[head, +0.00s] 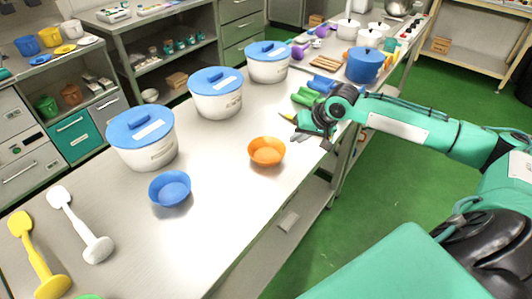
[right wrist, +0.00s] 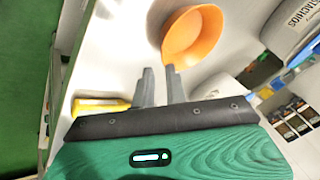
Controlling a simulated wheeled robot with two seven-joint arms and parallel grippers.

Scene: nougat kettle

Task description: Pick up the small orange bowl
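The small orange bowl (head: 266,151) stands upright on the pale worktop, near its right edge. In the right wrist view the orange bowl (right wrist: 193,36) lies just beyond the fingertips. My right gripper (head: 292,127) is to the right of and behind the bowl, apart from it. Its two grey fingers (right wrist: 160,72) have a narrow gap between them with nothing in it. My left gripper is not in view.
A blue bowl (head: 170,188) stands to the left and nearer. White tubs with blue lids (head: 142,137) line the far side. White (head: 82,225) and yellow (head: 39,258) utensils lie at the left. The worktop around the orange bowl is clear.

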